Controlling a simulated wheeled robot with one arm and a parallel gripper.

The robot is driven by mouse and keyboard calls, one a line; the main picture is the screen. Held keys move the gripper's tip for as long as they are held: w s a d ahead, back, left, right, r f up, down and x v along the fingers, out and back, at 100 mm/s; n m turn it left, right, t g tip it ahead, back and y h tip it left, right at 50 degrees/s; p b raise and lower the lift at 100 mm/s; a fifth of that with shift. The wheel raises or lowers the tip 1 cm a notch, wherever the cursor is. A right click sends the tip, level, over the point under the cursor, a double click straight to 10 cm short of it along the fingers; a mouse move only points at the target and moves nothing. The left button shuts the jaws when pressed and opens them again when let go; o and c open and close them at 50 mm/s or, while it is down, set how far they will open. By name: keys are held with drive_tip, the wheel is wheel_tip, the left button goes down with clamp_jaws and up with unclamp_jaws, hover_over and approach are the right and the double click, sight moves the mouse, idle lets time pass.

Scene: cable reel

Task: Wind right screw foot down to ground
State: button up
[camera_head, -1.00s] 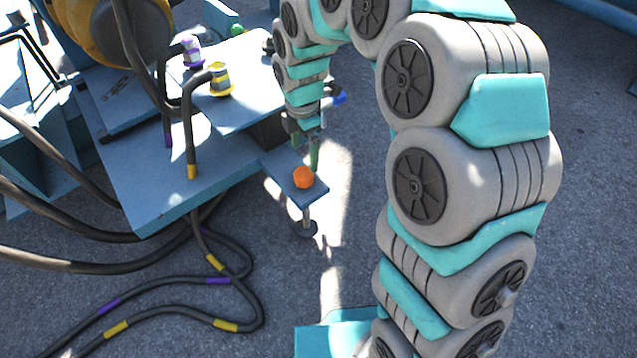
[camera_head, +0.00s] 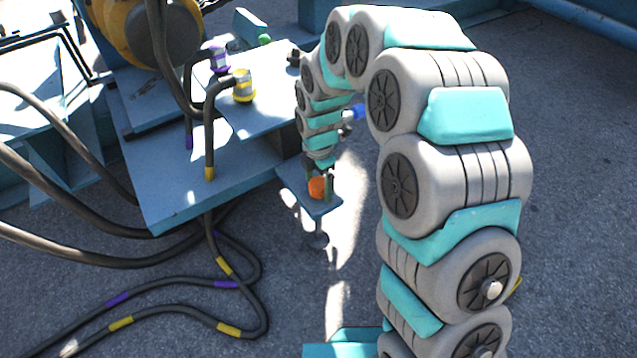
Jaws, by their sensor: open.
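The screw foot has an orange knob (camera_head: 317,187) on top of a small blue bracket (camera_head: 318,208) that juts from the platform. Below the bracket, its dark screw and round pad (camera_head: 318,241) show. I cannot tell whether the pad touches the ground. My gripper (camera_head: 319,186) points down over the bracket. Its jaws are open, with one finger on each side of the orange knob. The fingers partly cover the knob, and I cannot tell whether they touch it.
The blue platform (camera_head: 185,195) carries black cables with yellow (camera_head: 243,88) and purple (camera_head: 219,60) connectors. A yellow reel (camera_head: 150,30) stands at the back left. Cables (camera_head: 180,310) lie on the ground at the front left. The asphalt to the right of my arm is clear.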

drive_tip(key=shift+r, duration=0.1)
drive_tip(key=c, duration=1.4)
